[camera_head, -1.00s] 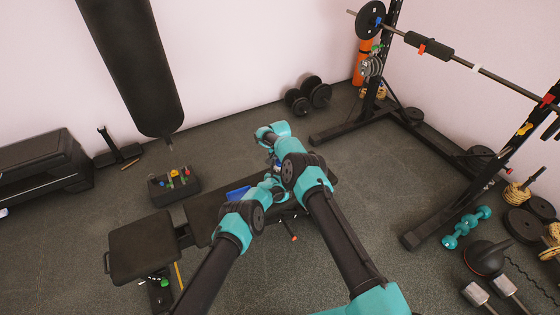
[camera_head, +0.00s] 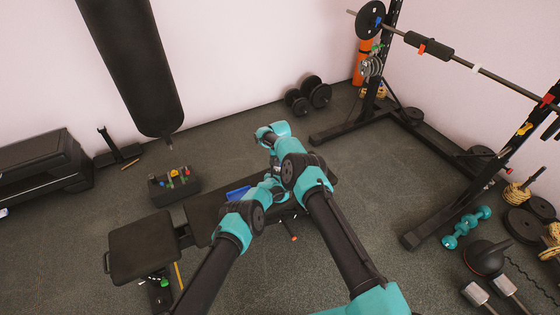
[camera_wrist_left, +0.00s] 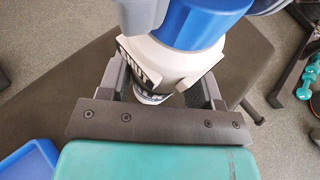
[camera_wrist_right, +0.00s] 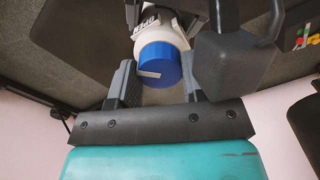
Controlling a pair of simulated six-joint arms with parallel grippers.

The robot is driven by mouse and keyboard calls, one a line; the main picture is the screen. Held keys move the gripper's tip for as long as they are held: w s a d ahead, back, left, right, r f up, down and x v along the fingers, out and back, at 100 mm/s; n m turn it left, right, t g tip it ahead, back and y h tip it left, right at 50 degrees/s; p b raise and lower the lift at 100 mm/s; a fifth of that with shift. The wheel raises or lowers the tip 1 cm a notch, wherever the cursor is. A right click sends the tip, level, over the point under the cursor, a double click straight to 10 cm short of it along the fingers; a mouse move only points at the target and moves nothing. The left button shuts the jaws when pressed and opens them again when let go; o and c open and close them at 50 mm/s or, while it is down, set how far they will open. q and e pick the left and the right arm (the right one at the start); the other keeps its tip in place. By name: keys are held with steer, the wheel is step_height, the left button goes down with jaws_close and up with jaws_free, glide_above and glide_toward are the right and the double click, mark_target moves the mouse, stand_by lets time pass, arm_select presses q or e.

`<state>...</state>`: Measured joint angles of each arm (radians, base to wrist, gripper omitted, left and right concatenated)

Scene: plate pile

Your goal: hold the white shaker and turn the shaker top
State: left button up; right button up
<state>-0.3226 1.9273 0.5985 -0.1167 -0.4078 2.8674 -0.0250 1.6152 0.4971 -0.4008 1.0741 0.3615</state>
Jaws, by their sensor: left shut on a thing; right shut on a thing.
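The white shaker (camera_wrist_left: 172,62) is a white bottle with dark marks and a blue shaker top (camera_wrist_left: 203,22). In the left wrist view my left gripper (camera_wrist_left: 166,78) is shut around its white body. In the right wrist view the blue top (camera_wrist_right: 157,66), with a pale stripe, sits between the fingers of my right gripper (camera_wrist_right: 160,76), which is shut on it. The white body (camera_wrist_right: 167,27) shows behind the top. Top and body look joined; any gap is hard to tell. In the head view my arms hide the shaker.
The shaker is above a dark bench (camera_head: 145,246). A blue tray (camera_head: 238,194) lies on the bench near my left gripper; its edge also shows in the left wrist view (camera_wrist_left: 28,163). A black caddy (camera_head: 174,187) stands on the floor behind. A rack (camera_head: 420,232) stands at right.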

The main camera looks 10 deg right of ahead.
steer(key=o, duration=0.9)
steer(key=shift+o, duration=0.2)
step_height(320, 180, up, 12)
stand_by(0.4)
